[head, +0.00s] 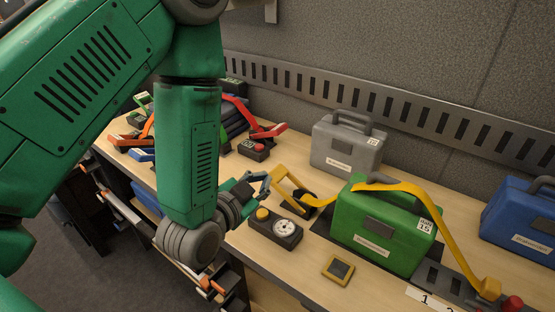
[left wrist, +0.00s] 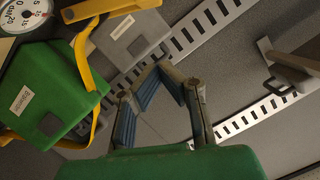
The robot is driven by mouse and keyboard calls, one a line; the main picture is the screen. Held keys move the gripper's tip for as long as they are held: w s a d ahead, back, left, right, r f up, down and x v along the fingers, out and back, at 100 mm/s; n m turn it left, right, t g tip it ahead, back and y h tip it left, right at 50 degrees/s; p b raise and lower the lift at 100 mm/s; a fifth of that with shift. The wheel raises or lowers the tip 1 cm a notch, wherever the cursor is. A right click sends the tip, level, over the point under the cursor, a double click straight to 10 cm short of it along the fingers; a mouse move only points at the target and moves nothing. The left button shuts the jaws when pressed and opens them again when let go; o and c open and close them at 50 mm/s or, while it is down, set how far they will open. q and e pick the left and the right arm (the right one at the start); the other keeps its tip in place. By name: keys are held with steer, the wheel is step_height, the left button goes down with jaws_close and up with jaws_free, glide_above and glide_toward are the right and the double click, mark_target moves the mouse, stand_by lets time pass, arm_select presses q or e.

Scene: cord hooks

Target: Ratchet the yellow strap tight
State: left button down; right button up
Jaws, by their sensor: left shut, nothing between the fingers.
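The yellow strap (head: 407,189) runs over the top of a green case (head: 382,226) and down to a yellow end fitting (head: 488,288) at the lower right. Its yellow ratchet handle (head: 291,184) stands tilted up at the case's left side. The strap (left wrist: 85,45) and green case (left wrist: 50,95) also show at the left of the left wrist view. My left gripper (head: 264,183) is just left of the handle, apart from it as far as I can tell. Its fingers (left wrist: 162,68) are shut at the tips and empty. My right gripper is not in view.
A gauge box (head: 275,228) with a yellow button sits in front of the handle. A grey case (head: 345,143) stands behind, a blue case (head: 520,217) at right. Red and orange straps (head: 239,108) lie behind my arm. A slotted rail (head: 370,100) runs along the wall.

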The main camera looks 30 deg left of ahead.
arm_select(q)
glide_above(279, 178)
steer(key=d, duration=0.1)
step_height(279, 178, down, 2)
steer(key=f, duration=0.2)
steer(key=shift+s+a+f, duration=0.1)
steer(key=shift+a+f, duration=0.2)
steer(key=shift+a, duration=0.1)
steer(key=shift+a+f, duration=0.1)
steer(key=shift+f, duration=0.35)
